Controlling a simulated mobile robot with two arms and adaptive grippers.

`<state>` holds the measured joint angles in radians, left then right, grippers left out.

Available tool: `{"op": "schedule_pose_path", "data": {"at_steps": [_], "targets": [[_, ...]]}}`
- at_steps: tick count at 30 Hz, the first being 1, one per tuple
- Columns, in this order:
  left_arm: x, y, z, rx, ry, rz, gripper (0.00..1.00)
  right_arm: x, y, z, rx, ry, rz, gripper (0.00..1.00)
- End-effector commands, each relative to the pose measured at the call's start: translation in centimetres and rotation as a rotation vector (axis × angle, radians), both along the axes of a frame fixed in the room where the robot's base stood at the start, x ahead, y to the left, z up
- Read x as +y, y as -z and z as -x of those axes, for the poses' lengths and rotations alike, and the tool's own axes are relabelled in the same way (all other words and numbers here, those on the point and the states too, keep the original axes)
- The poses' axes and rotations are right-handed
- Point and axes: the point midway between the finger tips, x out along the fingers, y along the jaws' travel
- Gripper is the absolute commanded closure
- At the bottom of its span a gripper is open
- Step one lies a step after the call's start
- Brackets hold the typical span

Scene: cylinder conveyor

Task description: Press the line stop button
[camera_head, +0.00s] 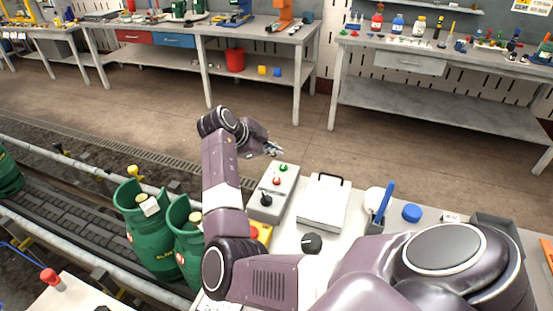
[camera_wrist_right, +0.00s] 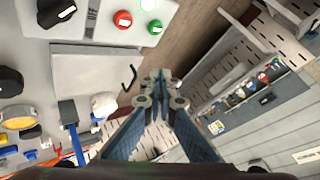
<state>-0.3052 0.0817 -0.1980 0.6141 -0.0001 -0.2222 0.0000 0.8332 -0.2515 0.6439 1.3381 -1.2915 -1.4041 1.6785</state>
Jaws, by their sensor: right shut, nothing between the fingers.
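A grey control box (camera_head: 274,192) stands on the white bench, with a green button (camera_head: 283,168), a red button (camera_head: 277,181) and a black knob (camera_head: 266,200). In the right wrist view, a red button (camera_wrist_right: 123,19) and a green button (camera_wrist_right: 155,26) show at the top. A yellow box (camera_head: 265,232) with a red top is partly hidden behind my right arm. Another red button (camera_head: 49,276) stands on a white surface at the lower left. My right gripper (camera_head: 274,149) is shut and empty, beyond the control box's far end and apart from it. The left gripper is out of view.
A white case (camera_head: 323,203), a black knob (camera_head: 312,243) and a blue-handled brush (camera_head: 385,204) in a holder are on the bench. Green cylinders (camera_head: 146,231) stand on the conveyor (camera_head: 70,217) at left. Open floor lies beyond the bench.

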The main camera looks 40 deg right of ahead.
Motion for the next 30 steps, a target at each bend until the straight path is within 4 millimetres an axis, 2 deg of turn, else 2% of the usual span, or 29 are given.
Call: {"op": "schedule_pose_path", "data": {"at_steps": [5, 10, 22, 24, 30], "targets": [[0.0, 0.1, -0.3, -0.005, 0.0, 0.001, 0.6, 0.0, 0.2, 0.0, 0.001, -0.001, 0.0, 1.0], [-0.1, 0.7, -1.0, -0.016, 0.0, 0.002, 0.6, 0.0, 1.3, 0.0, 0.002, -0.001, -0.001, 1.0], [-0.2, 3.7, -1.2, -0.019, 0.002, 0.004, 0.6, 0.0, 6.7, 0.0, 0.002, -0.001, -0.001, 1.0], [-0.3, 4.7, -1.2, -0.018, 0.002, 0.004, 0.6, 0.0, 7.8, 0.0, 0.0, -0.001, -0.001, 1.0], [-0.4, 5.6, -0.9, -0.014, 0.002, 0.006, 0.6, 0.0, 8.9, 0.0, 0.0, -0.001, 0.001, 1.0]]}}
